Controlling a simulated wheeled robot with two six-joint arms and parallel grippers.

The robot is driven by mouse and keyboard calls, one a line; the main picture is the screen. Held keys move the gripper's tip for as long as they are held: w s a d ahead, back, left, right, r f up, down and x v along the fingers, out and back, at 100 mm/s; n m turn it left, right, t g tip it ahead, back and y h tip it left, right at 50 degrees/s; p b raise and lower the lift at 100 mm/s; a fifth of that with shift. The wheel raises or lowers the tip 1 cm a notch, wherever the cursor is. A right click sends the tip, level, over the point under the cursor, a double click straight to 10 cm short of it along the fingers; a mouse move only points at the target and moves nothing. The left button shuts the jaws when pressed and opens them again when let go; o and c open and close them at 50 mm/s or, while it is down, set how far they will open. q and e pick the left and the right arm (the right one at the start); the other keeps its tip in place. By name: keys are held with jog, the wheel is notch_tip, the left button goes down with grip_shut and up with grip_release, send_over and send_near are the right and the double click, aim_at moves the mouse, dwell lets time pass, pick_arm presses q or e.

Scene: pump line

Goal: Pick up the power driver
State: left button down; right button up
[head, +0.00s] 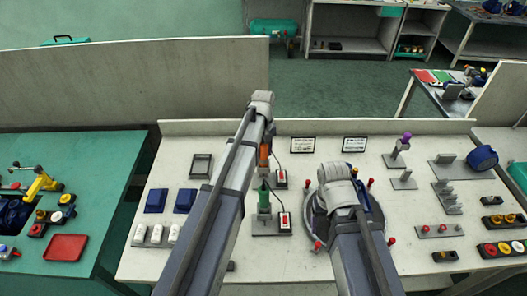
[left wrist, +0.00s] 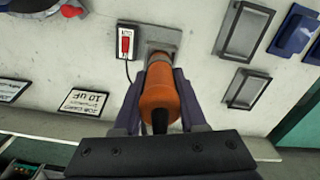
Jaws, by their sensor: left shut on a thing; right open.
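The power driver has an orange body (left wrist: 158,100) with a dark end, seen close up in the left wrist view. It also shows in the head view (head: 264,155), beside the end of my left arm. My left gripper (left wrist: 160,75) is shut on the orange body, one finger on each side. The driver's far end is over a grey base plate (left wrist: 170,38); I cannot tell whether it touches it. My right gripper (head: 343,190) is over the round turntable (head: 314,222); its fingers are mostly hidden beneath its wrist.
A small box with a red switch (left wrist: 126,44) is next to the driver. A green-bodied tool (head: 264,196) stands nearer on the bench. Blue blocks (head: 156,201) and a dark tray (head: 201,166) lie left; several fixtures stand right. Two cards (head: 302,145) lie at the back.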

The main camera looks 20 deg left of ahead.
notch_tip(320, 180, up, 17)
jog(key=p, duration=1.6)
jog(key=shift+f, duration=0.2)
jog(key=shift+r, duration=0.1)
notch_tip(320, 180, up, 5)
jog(key=p, duration=0.5)
jog(key=shift+f, duration=0.25)
